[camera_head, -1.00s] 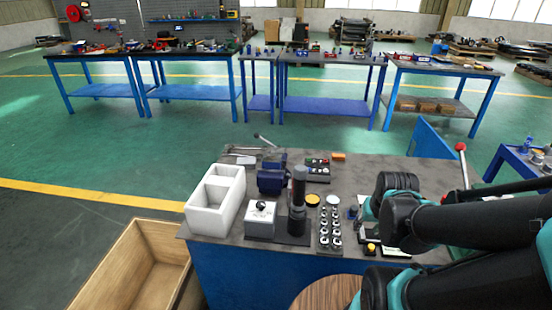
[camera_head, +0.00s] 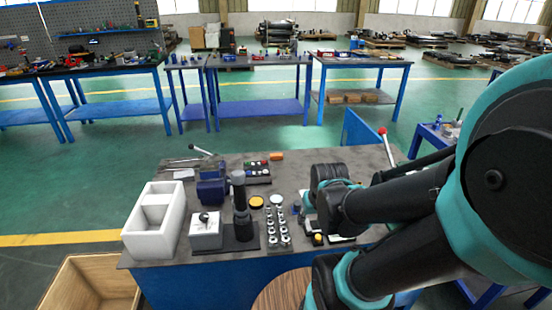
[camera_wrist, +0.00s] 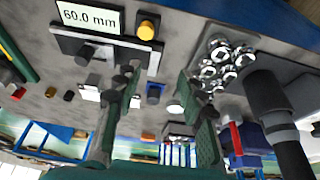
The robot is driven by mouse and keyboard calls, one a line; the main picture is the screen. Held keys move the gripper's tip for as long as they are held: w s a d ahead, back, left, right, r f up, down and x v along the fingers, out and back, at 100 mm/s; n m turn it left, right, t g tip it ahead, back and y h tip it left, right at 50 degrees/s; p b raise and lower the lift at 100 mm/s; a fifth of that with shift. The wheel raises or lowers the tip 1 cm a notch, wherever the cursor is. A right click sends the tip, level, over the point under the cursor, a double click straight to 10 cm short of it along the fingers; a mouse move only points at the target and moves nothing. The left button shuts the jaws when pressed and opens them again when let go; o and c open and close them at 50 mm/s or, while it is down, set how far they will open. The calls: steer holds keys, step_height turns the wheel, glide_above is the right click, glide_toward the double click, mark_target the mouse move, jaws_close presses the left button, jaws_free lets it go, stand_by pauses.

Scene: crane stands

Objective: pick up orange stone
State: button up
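The orange stone (camera_head: 276,156) looks like a small orange block lying flat at the far edge of the grey workbench (camera_head: 300,175) in the head view. In the wrist view a small orange block (camera_wrist: 148,136) shows low in the picture, beyond and between the fingers. My gripper (camera_wrist: 160,85) is open, with its two green-and-black fingers apart and nothing held between them. It is over the bench, well apart from the stone. In the head view my arm covers most of the gripper.
A button box (camera_head: 256,170) stands just left of the stone. A blue vise (camera_head: 211,188), white bin (camera_head: 154,222), black post (camera_head: 241,205) and rows of metal sockets (camera_head: 278,228) crowd the left and front. A red-knobbed lever (camera_head: 383,132) rises at the right.

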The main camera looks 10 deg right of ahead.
steer(key=shift+o, duration=0.9)
steer(key=w+r+n, duration=0.1)
steer(key=w+r, duration=0.1)
steer(key=w, duration=0.3)
steer(key=w+r+n+g, duration=0.1)
steer(key=w+r+n, duration=0.1)
steer(key=w, duration=0.3)
steer(key=w+r+n, duration=0.1)
steer(key=w+r, duration=0.2)
steer(key=w, duration=0.2)
steer(key=shift+w+a+r+n+h, duration=0.1)
steer(key=shift+w+a+n+h, duration=0.15)
steer(key=shift+w+n+h, duration=0.15)
steer(key=r+n+g+h, duration=0.1)
steer(key=n+g+h, duration=0.25)
steer(key=n, duration=0.95)
glide_above(276, 155)
steer(key=a, duration=0.7)
steer(key=x, duration=1.7)
steer(key=shift+w+d, duration=0.2)
steer(key=shift+w, duration=0.1)
steer(key=shift+r, duration=0.1)
jaws_close()
